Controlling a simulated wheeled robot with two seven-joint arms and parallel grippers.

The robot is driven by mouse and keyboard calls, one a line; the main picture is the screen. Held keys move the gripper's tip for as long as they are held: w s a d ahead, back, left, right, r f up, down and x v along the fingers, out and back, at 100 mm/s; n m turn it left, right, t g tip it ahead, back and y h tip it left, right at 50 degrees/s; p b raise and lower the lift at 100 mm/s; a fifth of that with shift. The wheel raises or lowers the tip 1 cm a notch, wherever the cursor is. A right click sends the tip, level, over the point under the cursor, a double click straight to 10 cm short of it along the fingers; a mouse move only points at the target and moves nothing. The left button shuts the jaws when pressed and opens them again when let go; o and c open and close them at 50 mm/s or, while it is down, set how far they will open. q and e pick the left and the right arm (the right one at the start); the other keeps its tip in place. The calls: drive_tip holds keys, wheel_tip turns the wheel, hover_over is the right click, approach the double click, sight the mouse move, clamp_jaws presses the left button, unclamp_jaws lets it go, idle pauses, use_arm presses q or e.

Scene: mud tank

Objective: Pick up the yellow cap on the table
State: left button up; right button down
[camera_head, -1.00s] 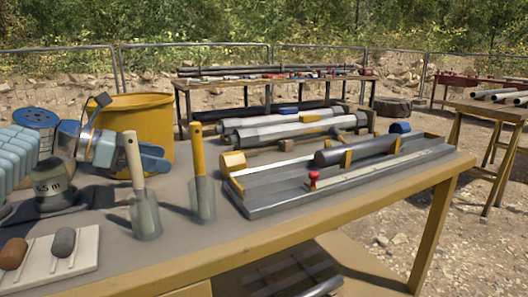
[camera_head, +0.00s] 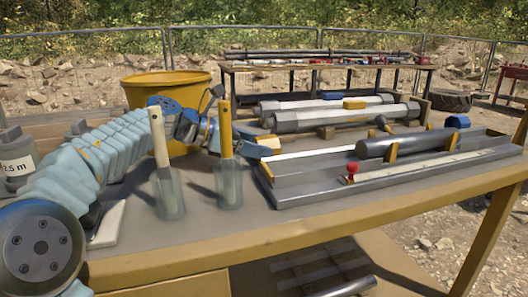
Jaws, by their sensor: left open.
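The yellow cap (camera_head: 268,142) lies on the table at the left end of the grey metal tray. My left arm reaches in from the lower left, behind the two scoops. My right gripper is not in view.
Two clear scoops with a cream handle (camera_head: 159,138) and a yellow handle (camera_head: 225,128) stand in front of the gripper. The tray (camera_head: 400,178) holds a dark tube (camera_head: 405,141) and a red knob (camera_head: 352,168). A yellow bucket (camera_head: 150,91) stands behind.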

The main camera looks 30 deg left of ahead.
use_arm(q)
drive_tip(key=x, duration=0.2)
drive_tip(key=shift+w+d+f, duration=0.15)
drive_tip(key=shift+w, duration=0.05)
drive_tip(key=c, duration=0.7)
drive_tip(key=shift+c, duration=0.2)
